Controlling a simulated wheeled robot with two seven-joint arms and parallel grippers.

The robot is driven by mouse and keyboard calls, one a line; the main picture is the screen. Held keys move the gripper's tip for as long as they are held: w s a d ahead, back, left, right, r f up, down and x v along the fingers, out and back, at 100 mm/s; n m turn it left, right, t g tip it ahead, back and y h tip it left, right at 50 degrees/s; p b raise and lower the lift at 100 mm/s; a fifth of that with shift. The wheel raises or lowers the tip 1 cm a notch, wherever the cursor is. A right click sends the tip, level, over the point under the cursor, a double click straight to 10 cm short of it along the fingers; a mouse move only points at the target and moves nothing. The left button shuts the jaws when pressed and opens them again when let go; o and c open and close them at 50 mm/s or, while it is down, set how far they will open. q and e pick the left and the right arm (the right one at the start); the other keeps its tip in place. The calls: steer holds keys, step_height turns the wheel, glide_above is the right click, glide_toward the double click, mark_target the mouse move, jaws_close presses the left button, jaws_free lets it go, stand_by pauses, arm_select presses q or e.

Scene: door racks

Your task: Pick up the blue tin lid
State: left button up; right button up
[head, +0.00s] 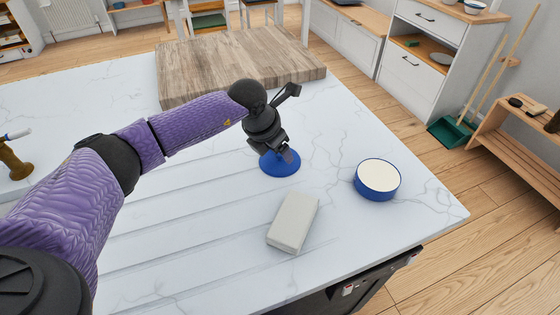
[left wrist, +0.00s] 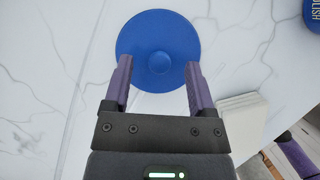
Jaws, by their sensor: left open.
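The blue tin lid (head: 282,166) is a round blue disc lying flat on the white marbled worktop. In the left wrist view the lid (left wrist: 158,38) shows a round raised knob at its middle. My left gripper (head: 286,156) is right above the lid and hides part of it in the head view. In the left wrist view the left gripper (left wrist: 158,72) is open, its two purple fingers on either side of the knob, over the lid's near part. I cannot tell whether the fingers touch the lid.
A pale rectangular block (head: 293,222) lies in front of the lid. A blue round tin with a cream top (head: 377,179) stands to the right. A wooden board (head: 240,68) lies behind. A brass-coloured object (head: 14,163) is at far left. The worktop's right front is clear.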

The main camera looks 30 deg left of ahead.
arm_select(q)
steer(key=shift+w+f, duration=0.2)
steer(key=shift+f, duration=0.4)
jaws_close()
